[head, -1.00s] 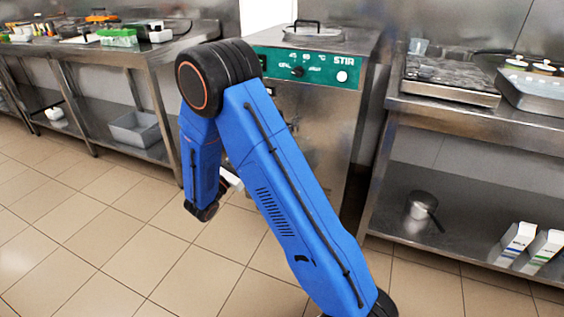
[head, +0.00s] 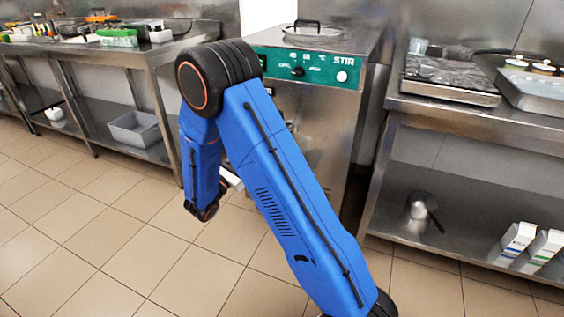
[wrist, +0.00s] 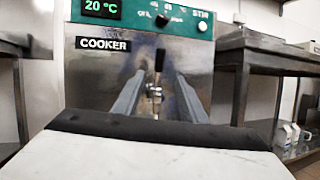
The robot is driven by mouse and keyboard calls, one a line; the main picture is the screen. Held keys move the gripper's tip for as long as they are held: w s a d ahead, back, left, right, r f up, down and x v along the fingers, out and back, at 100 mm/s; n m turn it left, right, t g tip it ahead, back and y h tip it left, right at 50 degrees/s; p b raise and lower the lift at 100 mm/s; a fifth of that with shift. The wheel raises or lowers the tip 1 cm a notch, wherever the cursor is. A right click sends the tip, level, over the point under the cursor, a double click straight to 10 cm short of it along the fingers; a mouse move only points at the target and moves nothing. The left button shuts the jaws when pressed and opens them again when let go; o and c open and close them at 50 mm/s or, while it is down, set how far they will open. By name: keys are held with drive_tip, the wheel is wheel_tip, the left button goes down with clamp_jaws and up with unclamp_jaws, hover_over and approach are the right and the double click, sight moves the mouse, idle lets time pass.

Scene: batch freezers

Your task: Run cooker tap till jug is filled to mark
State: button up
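The cooker (head: 310,110) is a steel cabinet with a green control panel, and it fills the middle of the wrist view (wrist: 95,68). Its display there reads 20 °C. The tap (wrist: 154,92), with a dark upright lever (wrist: 160,60), is on the cooker's front. My gripper (wrist: 158,78) points at the cooker; its two grey fingers stand apart on either side of the tap in the picture, with nothing seen held. Contact cannot be told. In the head view my arm hides the tap and most of the gripper. I cannot make out a marked jug.
A steel table (head: 490,120) on the right bears a scale-like device (head: 450,80) and a small clear container (head: 418,47). Its lower shelf holds a pot (head: 420,207) and cartons (head: 515,240). Another cluttered table (head: 150,52) stands left. The tiled floor (head: 110,240) is clear.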

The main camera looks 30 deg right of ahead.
sight(280, 114)
drive_tip(key=shift+r, duration=0.1)
wheel_tip(280, 114, up, 7)
drive_tip(key=s+g+y, duration=0.1)
drive_tip(key=y, duration=0.3)
drive_tip(key=shift+n, duration=0.3)
drive_tip(key=x, duration=1.6)
drive_tip(key=shift+w+d, duration=0.25)
drive_tip(key=shift+d, duration=0.05)
clamp_jaws()
